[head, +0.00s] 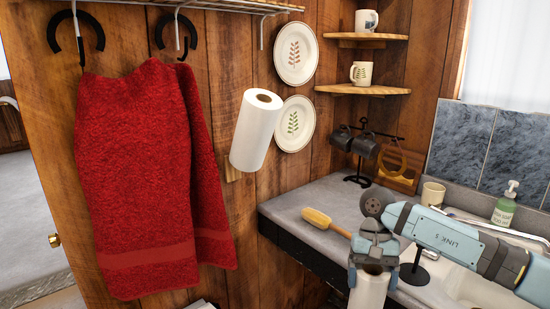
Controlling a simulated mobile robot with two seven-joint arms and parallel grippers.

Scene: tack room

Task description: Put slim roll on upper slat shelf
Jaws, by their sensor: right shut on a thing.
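My right gripper (373,272) is at the bottom of the head view, pointing down in front of the counter edge. It is shut on a white roll (369,292), whose upper end shows between the fingers; its lower part is cut off by the frame. A slatted metal shelf (232,5) runs along the wall at the top edge, high above and left of my gripper. Only its underside and front rail show, so its top is hidden. My left gripper is not in view.
Another white roll (256,132) is on the wood wall, beside two plates. A red towel (150,175) hangs at left. Wooden corner shelves (364,89) hold mugs. The counter (290,208) carries a brush (324,221), a mug stand and a soap bottle (505,204).

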